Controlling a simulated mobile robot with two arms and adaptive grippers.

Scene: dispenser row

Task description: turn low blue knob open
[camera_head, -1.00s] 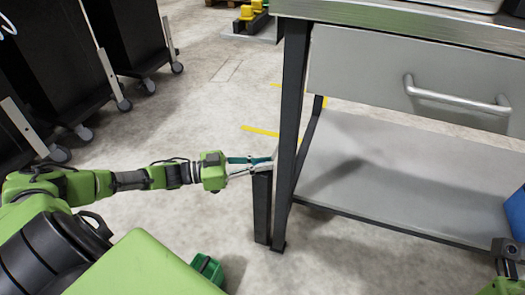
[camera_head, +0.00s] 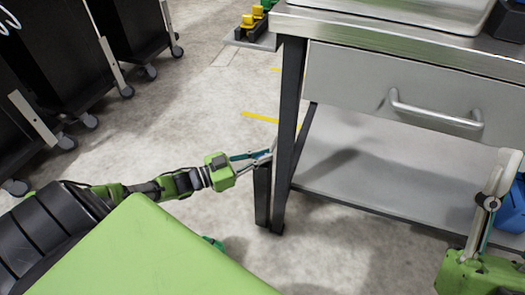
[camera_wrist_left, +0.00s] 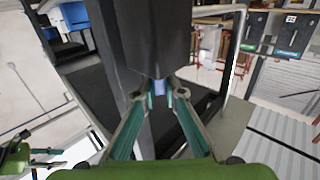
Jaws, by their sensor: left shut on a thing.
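A small blue knob (camera_wrist_left: 158,88) sits between the fingertips in the left wrist view, just under a dark block (camera_wrist_left: 130,40). My left gripper (camera_wrist_left: 159,91) is shut on it, with a finger on each side. In the head view my left gripper (camera_head: 268,156) is at the top of a short dark post (camera_head: 262,195) beside the workbench's front leg. The knob is hidden there, so I cannot tell how far it is turned. My right gripper (camera_head: 500,178) is at the lower right, well away from the post, and its jaw opening is unclear.
A workbench with a grey drawer (camera_head: 400,95) and a lower shelf (camera_head: 370,180) stands to the right. A blue bin (camera_head: 512,208) is at the shelf's right end. Dark wheeled cabinets (camera_head: 50,90) stand at the left. The concrete floor between is open.

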